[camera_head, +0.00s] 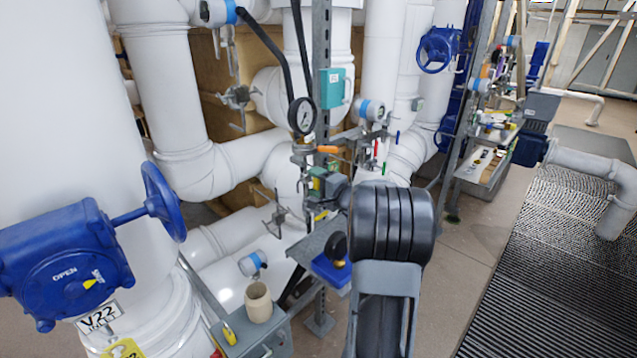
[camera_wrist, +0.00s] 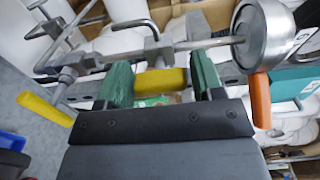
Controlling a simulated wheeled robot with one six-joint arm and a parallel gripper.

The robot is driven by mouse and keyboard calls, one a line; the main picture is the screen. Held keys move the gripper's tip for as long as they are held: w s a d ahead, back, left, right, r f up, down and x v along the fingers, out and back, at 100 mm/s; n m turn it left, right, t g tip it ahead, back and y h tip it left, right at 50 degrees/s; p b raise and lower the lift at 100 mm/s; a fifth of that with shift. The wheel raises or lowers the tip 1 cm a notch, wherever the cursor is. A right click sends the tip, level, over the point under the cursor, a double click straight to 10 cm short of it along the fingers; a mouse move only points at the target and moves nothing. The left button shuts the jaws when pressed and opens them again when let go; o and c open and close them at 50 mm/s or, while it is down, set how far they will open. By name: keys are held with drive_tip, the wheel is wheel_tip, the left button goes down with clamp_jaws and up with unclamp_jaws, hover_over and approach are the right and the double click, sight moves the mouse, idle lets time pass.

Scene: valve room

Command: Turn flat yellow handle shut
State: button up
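A flat yellow handle (camera_wrist: 160,81) shows in the wrist view between the two green fingers of my gripper (camera_wrist: 162,80). The fingers stand apart, one on each side of it. I cannot tell whether either finger touches the handle. In the head view my gripper (camera_head: 322,182) is at the small pipework below the pressure gauge, and my own arm partly hides this spot. A second yellow lever (camera_wrist: 45,108) is to the left of my gripper in the wrist view.
An orange handle (camera_wrist: 261,100) is close to the right finger, and it also shows in the head view (camera_head: 327,149). A gauge (camera_head: 302,115) stands above. A metal rod crosses beyond the fingers. A blue bin (camera_head: 331,270) sits below.

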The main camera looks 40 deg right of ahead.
drive_tip(key=c, duration=0.6)
drive_tip(key=shift+d, duration=0.15)
drive_tip(key=shift+f+m, duration=0.1)
drive_tip(key=shift+m, duration=0.2)
drive_tip(key=shift+m+b, duration=0.6)
drive_tip(key=m+b, duration=0.1)
drive_tip(key=m, duration=0.3)
drive_tip(key=shift+a, duration=0.2)
drive_tip(key=m, duration=0.5)
drive_tip(key=shift+r+m+p, duration=0.2)
drive_tip(key=shift+m+p, duration=0.1)
drive_tip(key=shift+m, duration=0.1)
drive_tip(key=m+p, duration=0.2)
drive_tip(key=m, duration=0.3)
drive_tip(key=shift+r+m+p, duration=0.15)
drive_tip(key=shift+m+p, duration=0.15)
drive_tip(key=shift+m, duration=0.4)
